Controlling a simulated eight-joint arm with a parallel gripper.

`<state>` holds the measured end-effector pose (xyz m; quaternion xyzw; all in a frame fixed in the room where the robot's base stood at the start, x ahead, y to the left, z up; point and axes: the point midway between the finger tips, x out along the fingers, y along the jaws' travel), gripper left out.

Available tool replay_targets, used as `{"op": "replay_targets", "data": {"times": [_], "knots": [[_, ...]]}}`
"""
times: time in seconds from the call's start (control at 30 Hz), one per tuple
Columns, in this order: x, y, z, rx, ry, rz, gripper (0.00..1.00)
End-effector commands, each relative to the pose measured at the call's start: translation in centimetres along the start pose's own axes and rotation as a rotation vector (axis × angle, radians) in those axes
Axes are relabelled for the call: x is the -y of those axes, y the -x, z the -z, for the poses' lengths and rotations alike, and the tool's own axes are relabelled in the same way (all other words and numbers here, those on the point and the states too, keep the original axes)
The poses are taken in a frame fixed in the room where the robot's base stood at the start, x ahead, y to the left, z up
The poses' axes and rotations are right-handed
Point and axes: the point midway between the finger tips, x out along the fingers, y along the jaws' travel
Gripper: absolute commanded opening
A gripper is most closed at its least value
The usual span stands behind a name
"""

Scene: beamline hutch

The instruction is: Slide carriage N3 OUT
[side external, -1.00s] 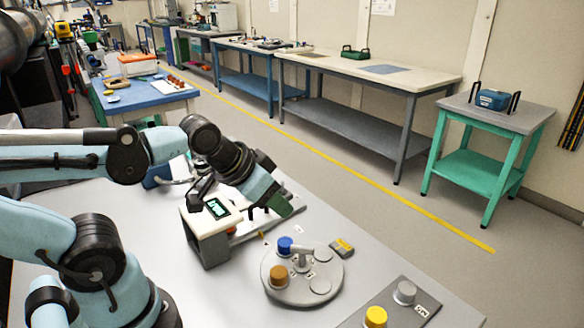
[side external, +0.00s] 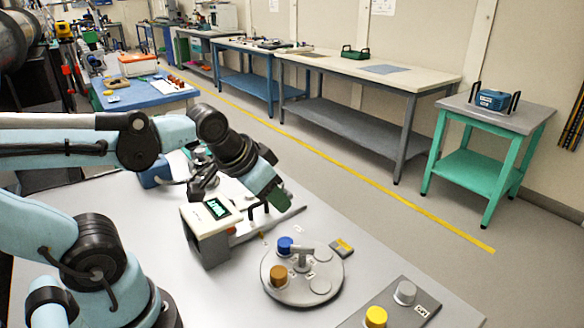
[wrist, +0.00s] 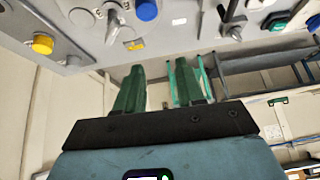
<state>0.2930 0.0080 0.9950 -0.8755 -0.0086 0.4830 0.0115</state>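A white housing with a lit green display (side external: 217,208) stands on the grey bench, and a grey rail (side external: 285,217) runs out to its right. A dark upright handle (side external: 254,211) stands on or beside the rail. It seems to show in the wrist view as a dark lever (wrist: 232,18). I cannot read an N3 label, so I cannot tell which part is the carriage. My gripper (side external: 279,196), with green fingers, is above and slightly right of the handle in the side view. In the wrist view its fingers (wrist: 160,78) are apart with nothing between them.
A round grey turntable (side external: 300,283) with a blue knob (side external: 285,245) and a brown knob (side external: 278,274) is in front of the rail. A plate (side external: 387,314) with yellow and grey knobs lies at the front right. Bare bench (side external: 225,296) lies left of the turntable.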

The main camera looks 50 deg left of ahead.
Motion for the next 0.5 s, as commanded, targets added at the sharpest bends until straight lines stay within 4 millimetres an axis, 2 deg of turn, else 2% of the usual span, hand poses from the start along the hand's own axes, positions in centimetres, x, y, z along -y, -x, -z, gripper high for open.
{"op": "replay_targets", "data": {"times": [0.3,0.5], "knots": [[5.4,0.8,3.4,0.337,-0.039,0.116,0.38],[8.0,1.0,4.5,0.505,-0.044,0.155,0.38]]}}
